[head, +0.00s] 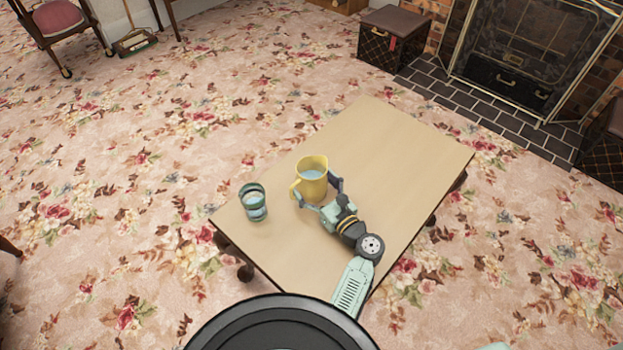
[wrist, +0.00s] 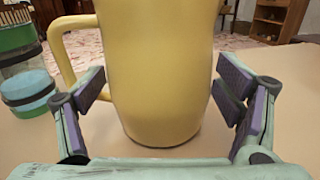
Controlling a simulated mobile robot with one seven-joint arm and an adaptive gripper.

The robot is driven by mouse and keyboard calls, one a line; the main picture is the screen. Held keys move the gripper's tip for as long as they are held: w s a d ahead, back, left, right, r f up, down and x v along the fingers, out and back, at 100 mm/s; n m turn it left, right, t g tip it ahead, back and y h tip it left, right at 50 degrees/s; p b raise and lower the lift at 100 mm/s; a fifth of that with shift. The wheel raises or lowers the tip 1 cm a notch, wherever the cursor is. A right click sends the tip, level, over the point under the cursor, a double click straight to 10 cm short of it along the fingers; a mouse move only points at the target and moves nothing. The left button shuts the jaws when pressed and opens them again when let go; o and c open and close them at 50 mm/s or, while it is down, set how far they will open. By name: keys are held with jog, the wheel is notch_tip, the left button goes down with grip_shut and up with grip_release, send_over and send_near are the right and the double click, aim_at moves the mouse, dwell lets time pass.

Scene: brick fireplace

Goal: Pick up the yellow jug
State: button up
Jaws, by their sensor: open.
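The yellow jug (head: 312,182) stands upright on the low wooden table (head: 385,140), with its handle on the left and a pale bluish inside. In the wrist view the jug (wrist: 158,70) fills the middle of the picture, and its top is out of frame. My gripper (head: 322,192) is open and level with the jug's body. In the wrist view the fingers of my gripper (wrist: 164,92) stand on both sides of the jug. A gap shows at the left finger near the handle. The right finger is close to the jug; I cannot tell whether it touches.
A blue-green glass (head: 254,203) stands on the table left of the jug, near the table's edge; it also shows in the wrist view (wrist: 24,75). The far part of the table is clear. A dark box (head: 392,38) and the fireplace (head: 520,55) are beyond.

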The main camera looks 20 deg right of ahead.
jog(key=shift+w+a, duration=0.2)
jog(key=shift+w, duration=0.35)
jog(key=shift+c, duration=0.5)
jog(key=shift+r, duration=0.1)
jog(key=c, duration=1.4)
